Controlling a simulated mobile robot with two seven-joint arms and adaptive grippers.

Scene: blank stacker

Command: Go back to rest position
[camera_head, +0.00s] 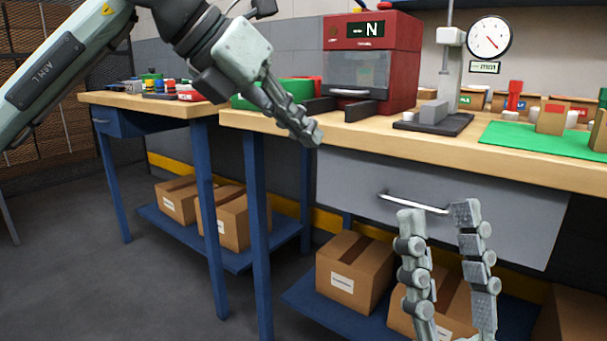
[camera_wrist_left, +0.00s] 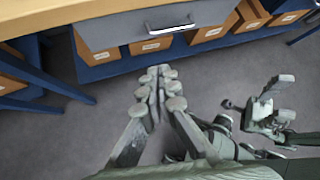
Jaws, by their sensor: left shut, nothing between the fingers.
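My left gripper (camera_head: 309,131) comes in from the upper left in the head view and points down to the right, in front of the workbench edge. Its fingers are together and empty; in the left wrist view the left gripper (camera_wrist_left: 158,82) is shut over bare floor, with the bench front beyond. My right gripper (camera_head: 436,214) is at the bottom right of the head view, fingers upward and spread apart, with nothing between them. It stands in front of the bench drawer. The right arm also shows in the left wrist view, at the right.
The wooden workbench (camera_head: 390,143) has a grey drawer (camera_head: 345,191) with a handle. On it are a red machine (camera_head: 372,75), a stand with a dark base (camera_head: 433,123) and a green mat (camera_head: 540,139). Cardboard boxes (camera_head: 353,270) lie on the lower shelf. The floor (camera_head: 120,285) at left is clear.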

